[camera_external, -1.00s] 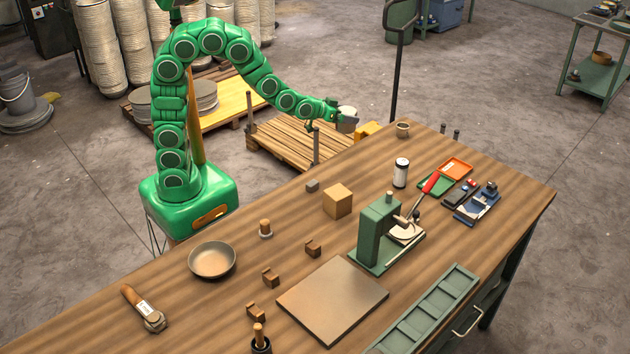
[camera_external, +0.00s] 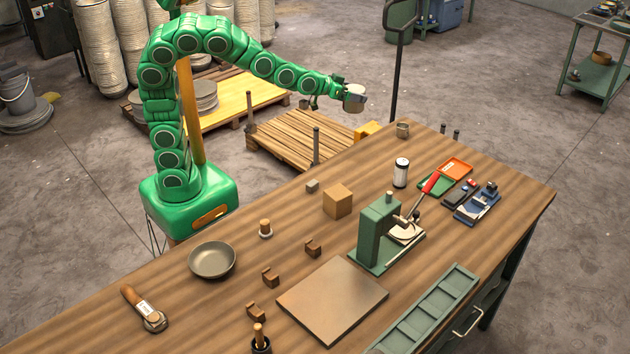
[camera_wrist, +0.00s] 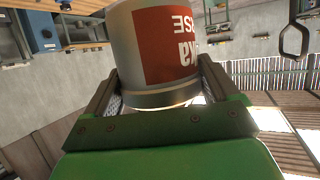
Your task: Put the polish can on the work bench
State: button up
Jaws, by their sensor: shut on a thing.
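The polish can (camera_wrist: 150,45) fills the top middle of the wrist view, grey with a red label with white letters that appear upside down. My gripper (camera_wrist: 155,85) is shut on it, one finger on each side. In the external view the can (camera_external: 355,98) shows small at the end of my green arm, with my gripper (camera_external: 342,96) beside it. It is held in the air beyond the far edge of the work bench (camera_external: 190,305), above the floor and apart from the bench top.
The bench holds a brown box (camera_external: 337,200), a white-and-black can (camera_external: 401,172), a green press (camera_external: 380,230), a grey bowl (camera_external: 212,260) and a flat plate (camera_external: 333,298). A wooden pallet (camera_external: 300,140) lies on the floor behind.

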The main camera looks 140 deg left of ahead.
jog(key=w+d+m+t+h, duration=0.2)
jog(key=w+d+m+t, duration=0.1)
jog(key=w+d, duration=0.75)
jog(key=w+d+m+t+h, duration=0.25)
jog(key=w+d, duration=0.55)
jog(key=w, duration=0.6)
jog(key=w+d+m+t+h, duration=0.1)
jog(key=w+d+m+h, duration=0.1)
jog(key=w+d, duration=0.5)
jog(key=w+d+m+t+h, duration=0.1)
jog(key=w+d+m, duration=0.15)
jog(key=d, duration=0.95)
jog(key=w+d+m+t+h, duration=0.1)
jog(key=w+d+h, duration=0.1)
jog(key=w+d, duration=0.5)
jog(key=shift+g, duration=0.25)
jog(key=shift+s+d+f, duration=0.35)
jog(key=shift+d+f, duration=0.1)
jog(key=shift+f, duration=3.2)
jog(key=shift+s+d+f, duration=0.3)
jog(key=shift+d+f, duration=0.15)
jog(key=shift+f, duration=3.25)
jog(key=shift+s+d+f, duration=0.35)
jog(key=shift+d+f, duration=0.1)
jog(key=shift+f, duration=3.2)
